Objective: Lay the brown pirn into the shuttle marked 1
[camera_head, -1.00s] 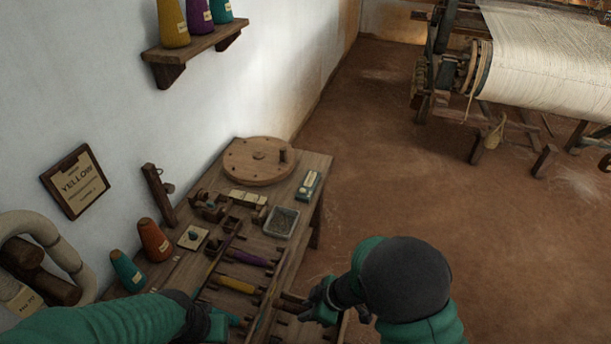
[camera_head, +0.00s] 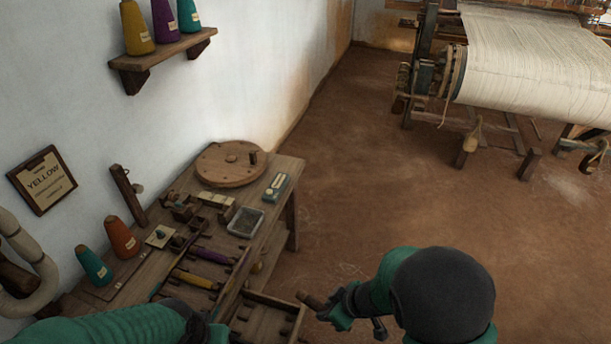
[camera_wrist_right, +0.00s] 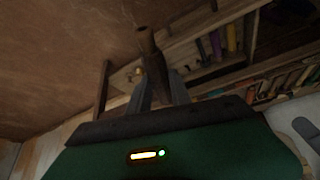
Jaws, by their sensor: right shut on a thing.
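My right gripper (camera_head: 328,308) is shut on a brown, rod-like piece (camera_head: 309,300), which looks like the brown pirn. It is held just right of the bench's open tray (camera_head: 262,297). In the right wrist view the brown piece (camera_wrist_right: 150,48) stands out between the two grey fingers (camera_wrist_right: 160,88). My left gripper (camera_head: 208,331) is at the bottom edge, mostly hidden by its own arm and cut off, so its jaws cannot be read. I cannot make out a shuttle marked 1.
A purple pirn (camera_head: 211,255) and a yellow pirn (camera_head: 198,281) lie in the bench rack. A grey tray (camera_head: 245,222), a round wooden disc (camera_head: 231,164) and two cones, teal (camera_head: 94,265) and orange (camera_head: 121,237), stand on the bench. The floor to the right is free.

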